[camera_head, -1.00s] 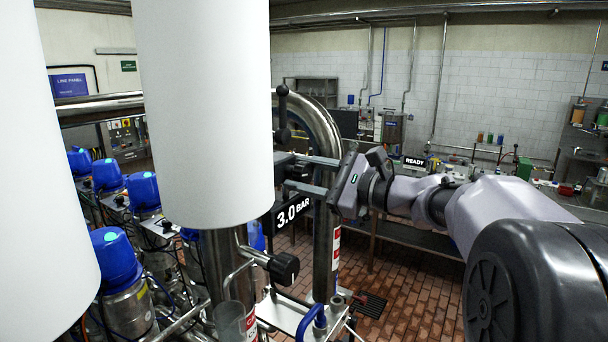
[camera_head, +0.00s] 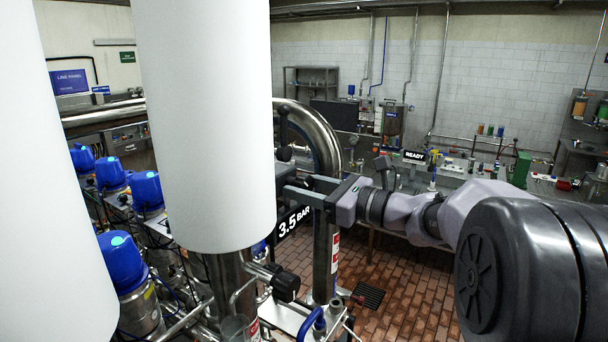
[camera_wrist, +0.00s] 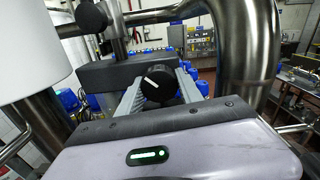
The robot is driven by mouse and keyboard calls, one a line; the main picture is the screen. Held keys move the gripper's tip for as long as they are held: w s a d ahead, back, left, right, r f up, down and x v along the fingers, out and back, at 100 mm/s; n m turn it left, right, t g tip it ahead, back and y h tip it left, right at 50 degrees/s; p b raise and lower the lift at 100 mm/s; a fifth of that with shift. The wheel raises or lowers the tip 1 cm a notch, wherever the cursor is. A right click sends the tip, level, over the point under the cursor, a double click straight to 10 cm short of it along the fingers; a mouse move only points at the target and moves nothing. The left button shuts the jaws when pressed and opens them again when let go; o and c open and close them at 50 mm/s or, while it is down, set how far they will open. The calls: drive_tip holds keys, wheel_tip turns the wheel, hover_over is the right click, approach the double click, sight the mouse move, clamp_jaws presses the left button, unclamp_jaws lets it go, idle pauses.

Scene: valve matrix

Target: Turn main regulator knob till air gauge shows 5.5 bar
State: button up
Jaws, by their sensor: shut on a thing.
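A black knob with a white pointer line (camera_wrist: 160,84) sits between the two grey fingers of my gripper (camera_wrist: 162,92) in the wrist view. The gripper is shut on this knob, and the pointer tilts up to the left. In the head view my gripper (camera_head: 303,190) reaches left to the pipework beside the big white cylinder; the held knob cannot be clearly made out there. A black readout (camera_head: 294,221) just below the gripper shows 3.5 BAR. No dial face of a gauge can be read.
Two large white cylinders (camera_head: 205,120) stand close on the left of the head view. Another black knob (camera_head: 286,287) is lower down. A thick steel pipe (camera_head: 322,135) curves behind my gripper. A READY sign (camera_head: 415,156) shows beyond.

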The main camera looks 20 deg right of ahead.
drive_tip(key=m+p, duration=0.1)
drive_tip(key=p, duration=0.1)
drive_tip(key=m+p, duration=0.1)
drive_tip(key=m, duration=0.1)
drive_tip(key=m+p, duration=0.2)
drive_tip(key=shift+r+p, duration=0.3)
drive_tip(key=m+p, duration=0.3)
drive_tip(key=shift+a+f, duration=0.1)
drive_tip(key=shift+f, duration=0.05)
drive_tip(key=shift+s, duration=0.1)
drive_tip(key=o, duration=1.4)
drive_tip(key=shift+f, duration=0.1)
drive_tip(key=shift+c, duration=0.2)
drive_tip(key=b+v, duration=0.4)
drive_tip(key=v, duration=1.3)
